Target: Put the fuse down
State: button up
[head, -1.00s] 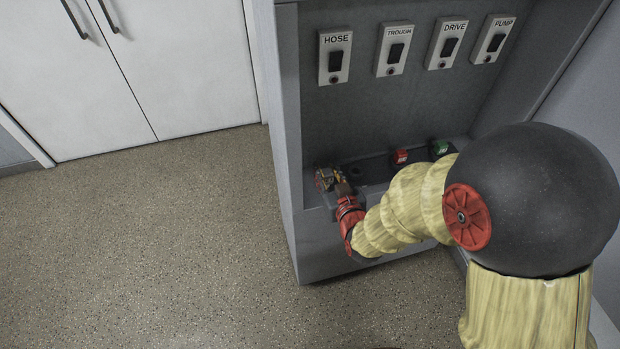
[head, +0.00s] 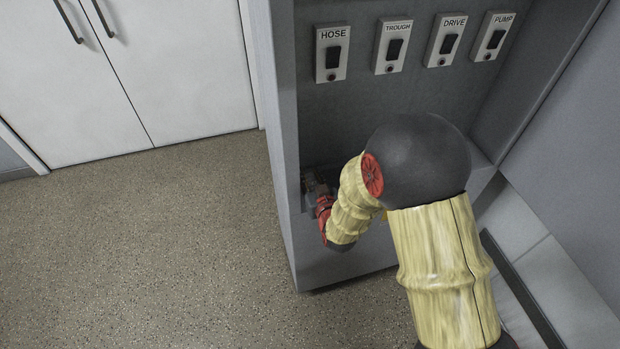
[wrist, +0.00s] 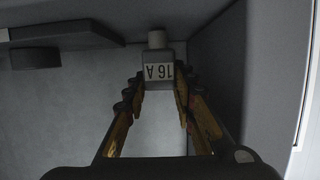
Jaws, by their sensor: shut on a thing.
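A light grey fuse (wrist: 157,54) marked "16 A" shows in the wrist view, its lettering upside down. My gripper (wrist: 158,84) is shut on it, one yellow and black finger on each side. In the head view my gripper (head: 314,184) is low at the left end of the cabinet's recess, close to the left side wall. The fuse cannot be made out there. I cannot tell whether the fuse touches a surface.
Switches marked HOSE (head: 333,53), TROUGH (head: 393,48), DRIVE (head: 447,39) and PUMP (head: 493,37) sit on the back panel. My arm hides most of the ledge below. A dark block (wrist: 62,36) is at the wrist view's upper left. Open floor (head: 170,240) lies left.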

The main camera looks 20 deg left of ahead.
jog(key=shift+f, duration=0.15)
jog(key=o, duration=0.9)
